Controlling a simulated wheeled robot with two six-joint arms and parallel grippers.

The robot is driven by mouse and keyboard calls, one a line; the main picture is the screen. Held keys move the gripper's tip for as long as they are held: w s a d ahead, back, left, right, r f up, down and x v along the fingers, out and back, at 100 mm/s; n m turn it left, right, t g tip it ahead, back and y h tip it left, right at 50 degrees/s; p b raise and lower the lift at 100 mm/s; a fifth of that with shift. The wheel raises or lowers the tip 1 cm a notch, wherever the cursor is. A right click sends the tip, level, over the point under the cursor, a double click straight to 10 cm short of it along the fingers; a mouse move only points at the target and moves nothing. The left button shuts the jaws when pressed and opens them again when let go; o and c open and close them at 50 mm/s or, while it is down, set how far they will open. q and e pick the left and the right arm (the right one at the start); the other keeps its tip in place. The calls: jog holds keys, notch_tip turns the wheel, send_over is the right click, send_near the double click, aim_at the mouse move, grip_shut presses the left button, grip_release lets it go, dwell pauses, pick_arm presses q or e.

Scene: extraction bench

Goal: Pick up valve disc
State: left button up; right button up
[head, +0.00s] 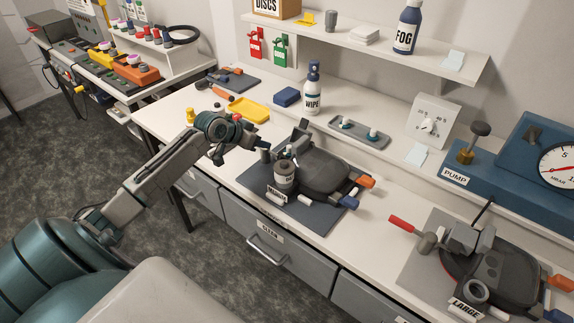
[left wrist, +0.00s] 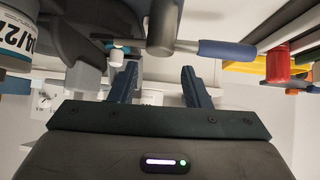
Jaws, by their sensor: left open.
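Two small white pieces with teal parts, which look like valve discs, stand in a shallow grey tray (head: 358,142): a left one (head: 346,124) and a right one (head: 372,136). My left gripper (head: 262,146) is over the bench at the left end of the middle dark mask assembly (head: 325,172), apart from the tray. In the left wrist view its fingers (left wrist: 160,85) are spread with nothing between them. A small white and teal piece (left wrist: 118,45) shows beyond the left finger, partly hidden. My right gripper is not in view.
The shelf (head: 440,68) overhangs the back. A blue-handled tool (left wrist: 228,49) crosses the wrist view.

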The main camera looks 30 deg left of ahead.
aim_at(287, 149)
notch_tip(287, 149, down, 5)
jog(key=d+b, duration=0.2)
jog(key=b, duration=0.1)
pick_arm(q)
jog(key=d+m+t+h, duration=0.1)
jog(key=d, duration=0.1)
jog(key=s+d+m+t+h, duration=0.1)
jog(key=d+t, duration=0.1)
jog(key=shift+d+f+h, duration=0.2)
jog(key=shift+d+h, duration=0.1)
jog(key=shift+p+x, duration=0.4)
jog(key=shift+x, duration=0.4)
jog(key=shift+p+x, duration=0.65)
jog(key=shift+x, duration=0.1)
jog(key=x, duration=0.1)
jog(key=p+x, duration=0.1)
jog(key=x, duration=0.1)
jog(key=shift+w+d+f+p, duration=0.1)
jog(key=shift+d+f+p, duration=0.1)
jog(key=shift+d+p, duration=0.15)
jog(key=shift+f, duration=0.15)
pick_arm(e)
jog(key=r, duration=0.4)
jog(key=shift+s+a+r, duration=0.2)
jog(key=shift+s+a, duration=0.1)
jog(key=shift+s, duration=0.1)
pick_arm(q)
jog(key=c, duration=0.7)
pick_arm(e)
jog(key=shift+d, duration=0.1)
